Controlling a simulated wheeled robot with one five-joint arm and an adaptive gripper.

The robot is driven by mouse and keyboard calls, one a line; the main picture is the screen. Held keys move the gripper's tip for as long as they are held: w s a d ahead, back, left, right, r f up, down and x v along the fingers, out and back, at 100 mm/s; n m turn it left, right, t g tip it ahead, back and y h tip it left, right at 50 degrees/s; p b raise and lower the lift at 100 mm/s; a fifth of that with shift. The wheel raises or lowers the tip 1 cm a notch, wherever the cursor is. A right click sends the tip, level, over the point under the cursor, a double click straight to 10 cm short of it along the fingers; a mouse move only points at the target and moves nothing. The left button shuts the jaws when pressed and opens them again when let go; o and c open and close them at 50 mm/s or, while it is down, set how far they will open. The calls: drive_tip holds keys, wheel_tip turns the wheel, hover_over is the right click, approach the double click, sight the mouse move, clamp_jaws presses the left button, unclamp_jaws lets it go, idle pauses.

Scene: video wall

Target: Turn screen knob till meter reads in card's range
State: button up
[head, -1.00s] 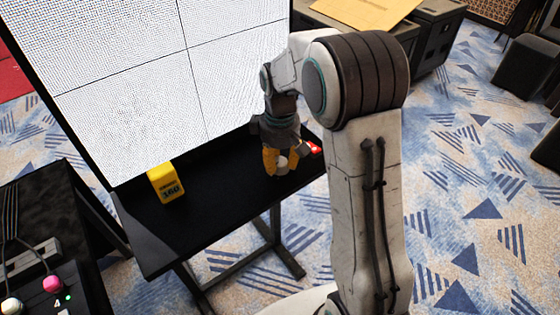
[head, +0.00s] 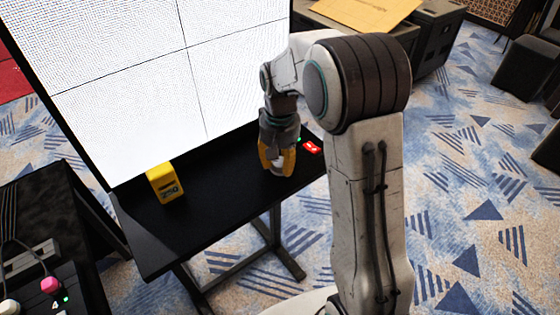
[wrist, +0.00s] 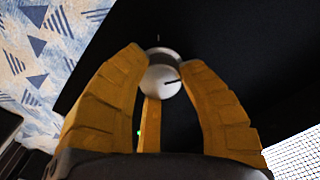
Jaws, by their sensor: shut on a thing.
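A small pale silver knob (wrist: 162,78) with a dark pointer line stands on the black table, below the big screen. My gripper (wrist: 166,62) has its orange fingers around the knob and is shut on it. In the head view my gripper (head: 277,166) points down at the table's right part, and the fingers mostly hide the knob. A yellow box (head: 165,184) with a dark number on its face stands on the table's left; the number is too small to read surely. A small red panel (head: 312,147) with pale marks lies right of my gripper. I cannot tell which item is the card.
The white screen (head: 150,80) rises behind the black table (head: 205,215). A dark console (head: 40,265) with a pink knob stands at the lower left. Dark cases (head: 425,35) stand at the back right. The table between the yellow box and my gripper is clear.

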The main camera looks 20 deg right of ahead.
sight(280, 161)
drive_tip(key=shift+s+f+m, duration=0.1)
drive_tip(key=shift+f+m, duration=0.05)
drive_tip(key=shift+m, duration=0.15)
idle(0.4)
drive_tip(key=o, duration=1.2)
wheel_tip(280, 161, up, 12)
drive_tip(key=shift+r, duration=0.1)
idle(0.4)
